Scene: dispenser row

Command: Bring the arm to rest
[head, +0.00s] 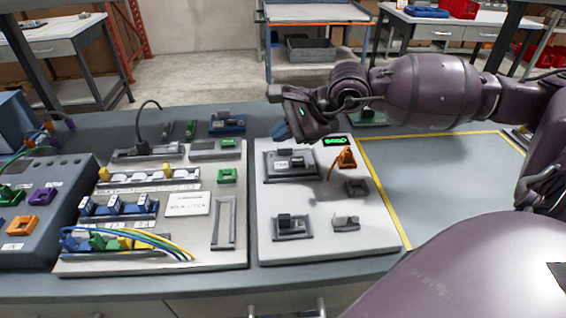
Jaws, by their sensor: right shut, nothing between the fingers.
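My right arm (430,90) reaches in from the right, over the back of the workbench. Its gripper (284,130) is shut and empty, pointing down above the back edge of the right white board (325,245). A bluish part shows at its lower end; I cannot tell whether it is a fingertip or something behind. My left gripper does not show.
An orange part (346,158) and a green display (336,141) sit on the right board near the gripper. The left board (150,262) carries wired blocks. A grey console (45,220) stands far left. The yellow-outlined bench area (440,180) looks mostly clear.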

